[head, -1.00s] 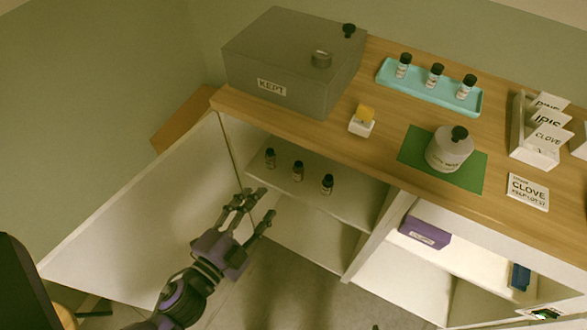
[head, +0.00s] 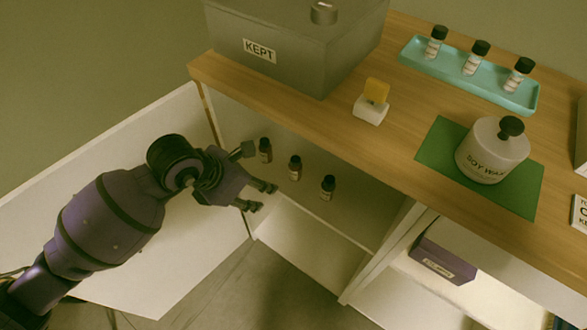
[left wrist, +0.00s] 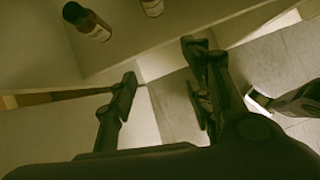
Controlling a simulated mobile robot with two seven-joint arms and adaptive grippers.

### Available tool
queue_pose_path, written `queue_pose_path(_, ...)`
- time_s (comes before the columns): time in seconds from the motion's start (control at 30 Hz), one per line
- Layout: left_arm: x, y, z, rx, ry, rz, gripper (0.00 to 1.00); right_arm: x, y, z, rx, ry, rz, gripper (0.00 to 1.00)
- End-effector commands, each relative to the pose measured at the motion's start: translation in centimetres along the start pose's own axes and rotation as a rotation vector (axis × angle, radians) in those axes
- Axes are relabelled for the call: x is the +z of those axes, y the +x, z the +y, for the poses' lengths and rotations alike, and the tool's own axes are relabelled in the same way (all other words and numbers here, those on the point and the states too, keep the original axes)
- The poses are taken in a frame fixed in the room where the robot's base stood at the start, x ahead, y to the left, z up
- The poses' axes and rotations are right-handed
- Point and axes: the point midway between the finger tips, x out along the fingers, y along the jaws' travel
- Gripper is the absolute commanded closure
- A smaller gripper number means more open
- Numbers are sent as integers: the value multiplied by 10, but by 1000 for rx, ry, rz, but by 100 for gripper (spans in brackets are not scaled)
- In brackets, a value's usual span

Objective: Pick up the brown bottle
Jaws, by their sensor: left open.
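Three small dark brown bottles with black caps and pale labels stand in a row on the upper shelf (head: 352,222) of the open cabinet: a left one (head: 264,151), a middle one (head: 295,168) and a right one (head: 328,188). My left gripper (head: 258,171) is open and empty at the cabinet's mouth, just in front of the left and middle bottles and apart from them. In the left wrist view one brown bottle (left wrist: 88,22) shows at the upper left, beyond the fingers, and part of another (left wrist: 152,7) is cut off by the top edge.
The open white cabinet door (head: 90,150) stands left, behind my arm. The wooden counter (head: 410,145) overhangs the shelf. On it are a grey KEPT box (head: 300,50), a teal tray (head: 440,75) with bottles, a yellow-topped white block (head: 371,103) and a wax jar (head: 492,150).

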Motion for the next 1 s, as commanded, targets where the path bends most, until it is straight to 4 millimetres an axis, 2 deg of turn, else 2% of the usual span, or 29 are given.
queue_pose_path(0.03,13,5,-1,-3,0,-5,54,1,-2,0,0,1,-3,100)
queue_pose_path(0.2,46,24,-1,-4,-2,-5,54,4,-2,-1,0,1,-9,100)
queue_pose_path(0.43,78,44,-1,-5,-3,-3,54,8,-2,-1,0,1,-16,100)
queue_pose_path(0.63,85,52,-2,-5,-3,-1,54,9,-1,0,-1,-1,-17,100)
queue_pose_path(0.9,84,91,-2,-6,-4,-1,54,11,2,0,-1,1,-16,100)
queue_pose_path(1.0,84,98,-2,-5,-3,-1,54,9,2,0,0,1,-13,100)
